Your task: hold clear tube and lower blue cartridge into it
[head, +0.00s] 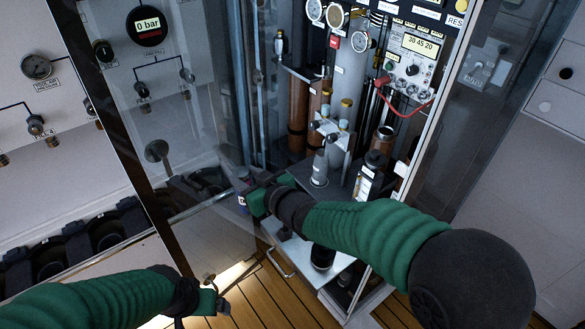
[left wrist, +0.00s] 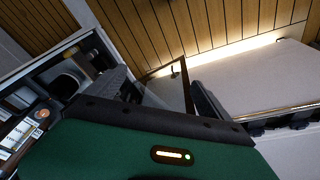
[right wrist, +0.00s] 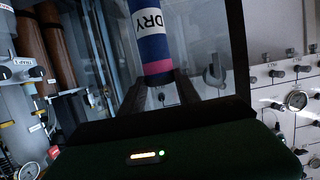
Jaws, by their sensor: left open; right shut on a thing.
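The blue cartridge (right wrist: 157,50) has a white DRY label and a pink band. My right gripper (right wrist: 160,90) is shut on it, with a finger on either side of its lower end. In the head view the right gripper (head: 250,200) is beside the glass door, and only a small part of the cartridge (head: 242,204) shows. My left gripper (head: 212,286) is low in front of the door; in the left wrist view its fingers (left wrist: 165,90) are spread with nothing held. I cannot make out a clear tube with certainty in any view.
A glass door (head: 185,185) stands between the left panel and the open cabinet. Inside are brown columns (head: 298,115), gauges and a grey cylinder with fittings (head: 320,168). A pulled-out drawer (head: 290,245) is below. Wooden floor (head: 285,300) is clear in front.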

